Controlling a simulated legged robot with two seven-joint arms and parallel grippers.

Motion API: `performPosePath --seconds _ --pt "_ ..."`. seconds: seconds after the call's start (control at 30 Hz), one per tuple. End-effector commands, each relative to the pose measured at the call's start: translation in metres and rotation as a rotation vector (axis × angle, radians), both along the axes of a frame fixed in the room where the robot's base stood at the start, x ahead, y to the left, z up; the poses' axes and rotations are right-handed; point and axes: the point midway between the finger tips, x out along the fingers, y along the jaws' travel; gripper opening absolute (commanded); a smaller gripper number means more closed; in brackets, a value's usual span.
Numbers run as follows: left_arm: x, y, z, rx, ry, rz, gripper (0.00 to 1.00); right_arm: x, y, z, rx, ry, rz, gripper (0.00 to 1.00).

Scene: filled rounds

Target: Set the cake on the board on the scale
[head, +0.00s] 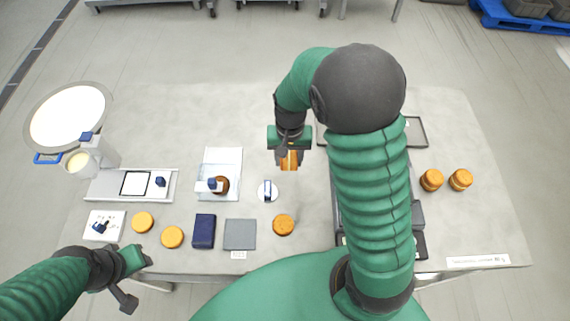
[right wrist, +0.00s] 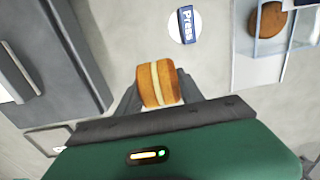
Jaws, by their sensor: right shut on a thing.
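My right gripper (head: 289,162) is shut on a cake (head: 290,159), a golden round, and holds it over the middle of the table. In the right wrist view the cake (right wrist: 158,84) has two rounds with a pale filling layer between them, gripped by dark fingers (right wrist: 158,97). A flat grey square plate (head: 240,234) with a small white label at its front lies at the near edge; I cannot tell whether it is the board, the scale or both. My left gripper (head: 128,265) is at the near left, apart from the objects; its jaw state is unclear.
A white disc press (head: 268,190) stands near the held cake. A clear stand (head: 220,170) with a round lies left of it. Loose rounds (head: 284,225) lie along the front and right. A dark blue block (head: 204,231) adjoins the plate. A metal tray (head: 165,190) is left.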

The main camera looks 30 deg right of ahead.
Motion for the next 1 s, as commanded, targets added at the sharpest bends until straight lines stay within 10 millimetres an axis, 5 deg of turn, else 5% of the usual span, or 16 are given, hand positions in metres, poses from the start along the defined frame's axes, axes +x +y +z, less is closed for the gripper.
performPosePath --seconds 0.4,0.67,0.7,0.8,1.0 --pt "0.000 0.000 0.000 0.000 0.000 0.000 0.36 0.001 0.010 -0.067 -0.008 0.005 0.007 0.27" --pt "0.000 0.000 -0.001 0.000 0.000 0.000 0.36 0.003 0.010 -0.070 -0.009 0.003 0.007 0.27" --pt "0.000 0.000 0.000 0.000 0.000 0.000 0.36 0.002 0.010 -0.069 -0.009 0.002 0.007 0.50" --pt "0.000 0.000 0.000 0.000 0.000 0.000 0.36 0.002 0.009 -0.069 -0.009 0.002 0.008 0.63" --pt "0.000 0.000 0.000 0.000 0.000 0.000 0.36 0.002 0.009 -0.069 -0.009 0.003 0.008 0.66"
